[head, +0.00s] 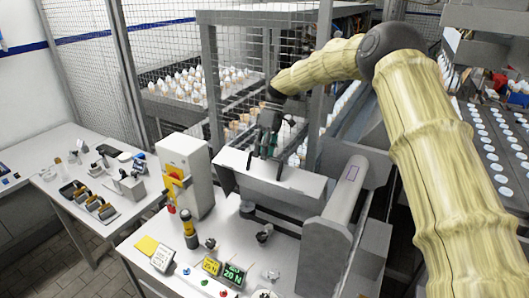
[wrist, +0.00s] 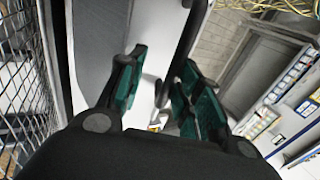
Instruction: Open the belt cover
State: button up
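A pale grey slanted panel, which looks like the belt cover (head: 300,188), sits down on the machine in the middle of the head view. My gripper (head: 264,158) is over its upper part, with the dark fingertips close to its face. Whether they touch it I cannot tell. In the wrist view my gripper (wrist: 158,92) has its dark green fingers apart. A pale surface lies beyond and between them, with a small grey rod-like part near the gap. I cannot see anything clamped. Any handle on the cover is partly hidden by the fingers.
A mesh cage (head: 170,45) and its upright post stand behind and left of my gripper. A white control box (head: 185,165) with a yellow-red switch is left of the cover. A grey cylinder-topped housing (head: 340,205) is to the right. Trays of cones (head: 225,85) lie behind.

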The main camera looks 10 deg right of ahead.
jog(key=shift+w+d+r, duration=0.1)
jog(key=shift+r, duration=0.55)
notch_tip(320, 180, up, 9)
jog(key=shift+f, duration=0.15)
